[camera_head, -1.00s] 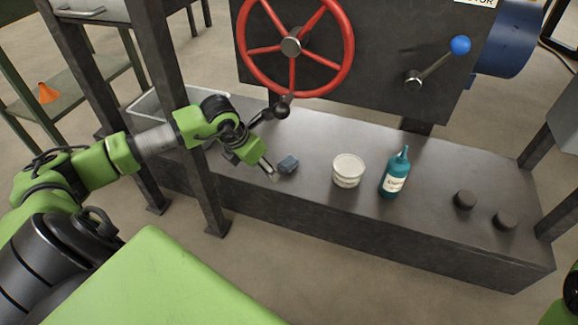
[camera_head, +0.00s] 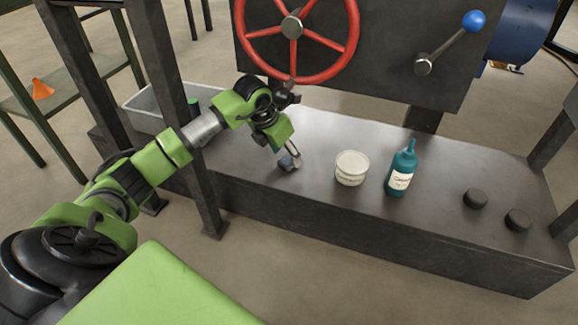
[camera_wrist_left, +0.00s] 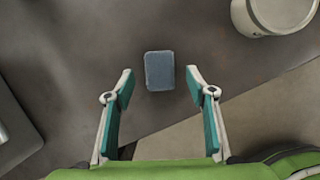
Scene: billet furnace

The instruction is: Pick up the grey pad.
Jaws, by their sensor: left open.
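The grey pad (camera_head: 287,163) is a small blue-grey block lying on the dark bench top, left of the white tub. In the left wrist view the pad (camera_wrist_left: 159,71) lies just beyond the fingertips, roughly centred between them. My left gripper (camera_head: 293,153) is above the pad and partly covers it in the head view. In the left wrist view the left gripper (camera_wrist_left: 160,82) is open, its fingers spread on both sides with nothing between them. My right gripper is not seen.
A white tub (camera_head: 351,169) and a teal bottle (camera_head: 401,170) stand right of the pad. Two dark knobs (camera_head: 475,198) sit further right. A red wheel (camera_head: 292,38) and a blue-ended lever (camera_head: 450,43) are on the panel behind. A grey bin (camera_head: 150,111) is at left.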

